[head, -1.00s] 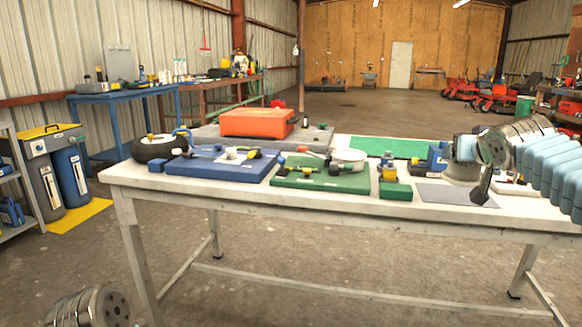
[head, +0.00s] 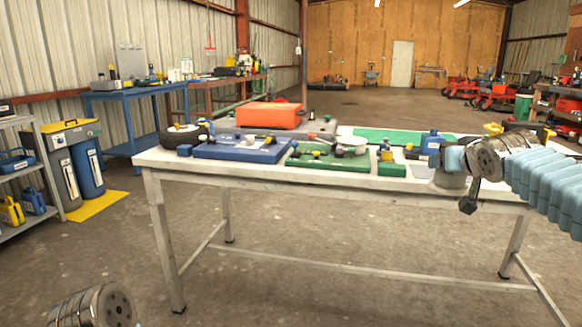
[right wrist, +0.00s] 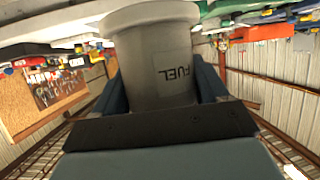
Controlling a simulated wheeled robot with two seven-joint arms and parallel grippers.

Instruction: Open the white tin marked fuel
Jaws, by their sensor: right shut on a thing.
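The white tin (right wrist: 155,60) fills the upper middle of the right wrist view, and its FUEL label reads upside down there. It is a pale cylinder with a wider rim at the top of that picture. My right gripper (head: 453,160) is shut around its body, with one finger on each side. In the head view the tin (head: 449,181) shows just below the gripper, over the table's front edge. Its top is hidden by the gripper. My left gripper is out of view; only part of my left arm shows at the bottom left.
The white workbench (head: 165,160) carries a blue board (head: 240,150), a green board (head: 330,162), an orange case (head: 270,115), a black-rimmed wheel (head: 170,138) and a blue container (head: 432,142). The floor (head: 330,270) before it is clear. A shelf (head: 45,210) stands at the left.

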